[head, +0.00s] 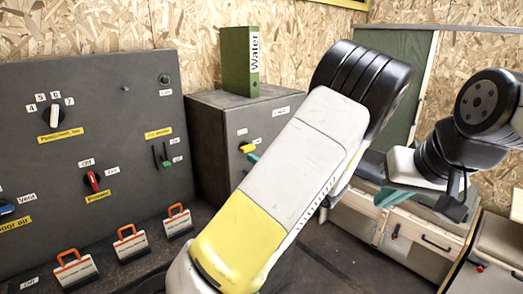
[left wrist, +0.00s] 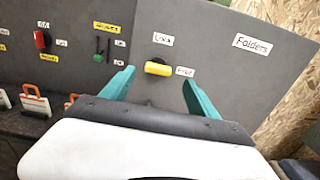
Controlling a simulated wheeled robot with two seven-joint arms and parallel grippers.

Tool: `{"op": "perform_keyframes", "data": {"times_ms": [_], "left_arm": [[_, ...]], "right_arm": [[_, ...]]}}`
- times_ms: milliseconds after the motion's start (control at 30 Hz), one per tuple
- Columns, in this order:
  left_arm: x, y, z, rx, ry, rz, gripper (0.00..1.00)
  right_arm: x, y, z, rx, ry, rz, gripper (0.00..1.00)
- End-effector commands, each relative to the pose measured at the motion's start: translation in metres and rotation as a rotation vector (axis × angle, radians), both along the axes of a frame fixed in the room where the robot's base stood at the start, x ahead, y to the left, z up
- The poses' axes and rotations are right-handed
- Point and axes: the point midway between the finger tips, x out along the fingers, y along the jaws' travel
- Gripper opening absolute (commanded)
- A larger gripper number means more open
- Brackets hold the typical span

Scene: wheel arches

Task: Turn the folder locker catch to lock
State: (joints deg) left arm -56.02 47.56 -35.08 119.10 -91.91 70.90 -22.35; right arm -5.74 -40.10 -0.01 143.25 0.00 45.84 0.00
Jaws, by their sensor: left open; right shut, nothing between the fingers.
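The folder locker catch is a small yellow handle (left wrist: 158,69) on the grey locker front, below the "Lock" label (left wrist: 163,39) and left of the "Free" label (left wrist: 185,71). In the head view my left arm hides most of this gripper. My right gripper (head: 388,197) is shut and empty, away to the right.
The grey folder locker (head: 210,130) carries a green "Water" binder (head: 240,65) on top. A control panel (head: 100,110) with knobs and switches stands to its left. Orange-handled clips (head: 131,242) line the ledge below. Wooden drawers (head: 410,242) are at right.

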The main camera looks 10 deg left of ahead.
Motion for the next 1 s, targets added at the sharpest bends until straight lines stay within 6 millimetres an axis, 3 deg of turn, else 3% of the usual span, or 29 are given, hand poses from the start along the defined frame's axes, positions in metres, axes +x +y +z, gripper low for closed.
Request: {"op": "perform_keyframes", "data": {"times_ms": [200, 400, 767, 1000], "left_arm": [[0.021, 0.031, -0.001, -0.002, 0.000, 0.006, 0.69], [0.036, 0.049, -0.001, -0.004, 0.000, 0.005, 0.69], [0.040, 0.054, -0.001, -0.005, 0.001, 0.004, 0.69], [0.040, 0.053, -0.001, -0.005, 0.001, 0.004, 0.22]], "right_arm": [[0.000, 0.000, 0.000, 0.000, 0.000, 0.000, 0.00], [0.000, 0.000, 0.000, 0.000, 0.000, 0.000, 0.00], [0.000, 0.000, 0.000, 0.000, 0.000, 0.000, 0.00], [0.000, 0.000, 0.000, 0.000, 0.000, 0.000, 0.00]]}}
